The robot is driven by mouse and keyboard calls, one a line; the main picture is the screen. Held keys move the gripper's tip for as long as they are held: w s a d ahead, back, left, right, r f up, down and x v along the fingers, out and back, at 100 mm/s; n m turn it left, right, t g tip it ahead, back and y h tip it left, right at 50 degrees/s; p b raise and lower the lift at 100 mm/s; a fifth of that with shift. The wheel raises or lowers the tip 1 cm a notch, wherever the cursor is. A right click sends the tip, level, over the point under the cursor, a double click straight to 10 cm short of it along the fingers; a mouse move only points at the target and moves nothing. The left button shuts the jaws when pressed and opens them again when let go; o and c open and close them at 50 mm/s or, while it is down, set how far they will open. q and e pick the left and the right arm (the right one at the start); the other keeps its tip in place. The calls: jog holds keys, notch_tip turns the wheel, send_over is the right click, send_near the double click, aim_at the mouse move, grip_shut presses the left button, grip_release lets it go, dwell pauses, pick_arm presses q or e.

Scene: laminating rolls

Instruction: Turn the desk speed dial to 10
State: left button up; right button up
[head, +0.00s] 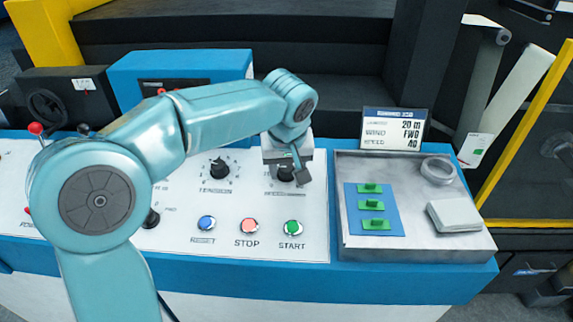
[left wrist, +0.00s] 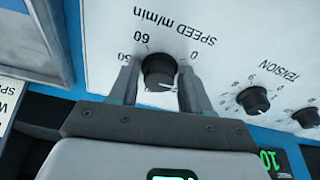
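The speed dial (left wrist: 159,70) is a black knob with a white pointer line on a white panel marked "SPEED m/min". In the left wrist view its pointer aims right and slightly down, past the 0; 50 and 60 show on its left side, and the right finger hides the marks there. My left gripper (left wrist: 160,82) has one finger on each side of the knob, closed against it. In the head view my left gripper (head: 287,172) comes down over the dial and partly hides it. My right gripper is not in view.
The tension dial (head: 217,168) stands left of the speed dial. The reset (head: 206,223), stop (head: 249,225) and start (head: 292,227) buttons are in front. A small sign (head: 394,129) stands behind a grey tray (head: 412,246) at the right.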

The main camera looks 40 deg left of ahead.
pick_arm(q)
jog(key=shift+o, duration=0.2)
jog(key=shift+r, duration=0.55)
jog(key=p+v, duration=0.3)
jog(key=v, duration=1.2)
jog(key=shift+s, duration=0.1)
